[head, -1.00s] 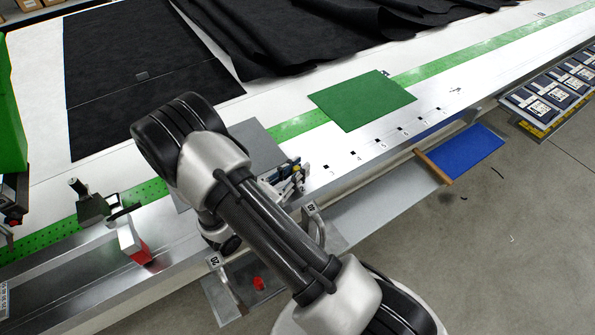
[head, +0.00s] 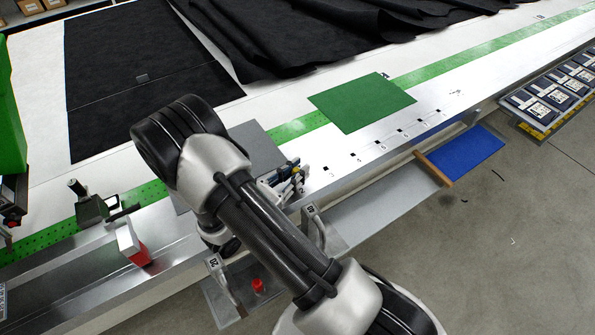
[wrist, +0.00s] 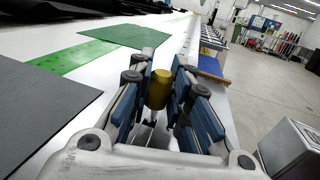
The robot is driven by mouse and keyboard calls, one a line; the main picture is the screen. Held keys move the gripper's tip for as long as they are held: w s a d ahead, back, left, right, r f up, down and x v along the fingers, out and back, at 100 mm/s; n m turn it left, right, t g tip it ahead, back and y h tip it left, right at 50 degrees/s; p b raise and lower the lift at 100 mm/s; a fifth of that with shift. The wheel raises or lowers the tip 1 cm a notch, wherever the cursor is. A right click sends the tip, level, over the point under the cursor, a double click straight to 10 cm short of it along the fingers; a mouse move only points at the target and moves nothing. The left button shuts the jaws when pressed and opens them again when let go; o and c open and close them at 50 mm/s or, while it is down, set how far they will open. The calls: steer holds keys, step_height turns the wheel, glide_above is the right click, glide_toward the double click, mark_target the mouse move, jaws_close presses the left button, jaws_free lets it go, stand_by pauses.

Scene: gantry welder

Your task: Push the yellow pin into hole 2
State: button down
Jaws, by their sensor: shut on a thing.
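My gripper (wrist: 165,82) is shut on the yellow pin (wrist: 158,88), a short gold cylinder standing up between the blue-padded fingers in the wrist view. In the head view my gripper (head: 286,178) is low at the near edge of the white table, just left of the mark 3. The pin is too small there to make out clearly. A row of dark holes (head: 352,151) with numbers runs along the table edge to the right. Hole 2 is hidden behind my arm and gripper, so I cannot tell whether the pin's lower end is in it.
A green sheet (head: 362,103) and a grey plate (head: 254,145) lie on the table. A blue panel (head: 466,152) and grey trays hang off the front edge.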

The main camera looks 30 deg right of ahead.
steer(key=shift+s+d+f, duration=0.1)
steer(key=shift+s+f, duration=0.05)
steer(key=shift+f, duration=0.65)
steer(key=c, duration=1.4)
jaws_free()
steer(key=shift+p, duration=0.3)
steer(key=r, duration=1.1)
steer(key=shift+w+r, duration=0.2)
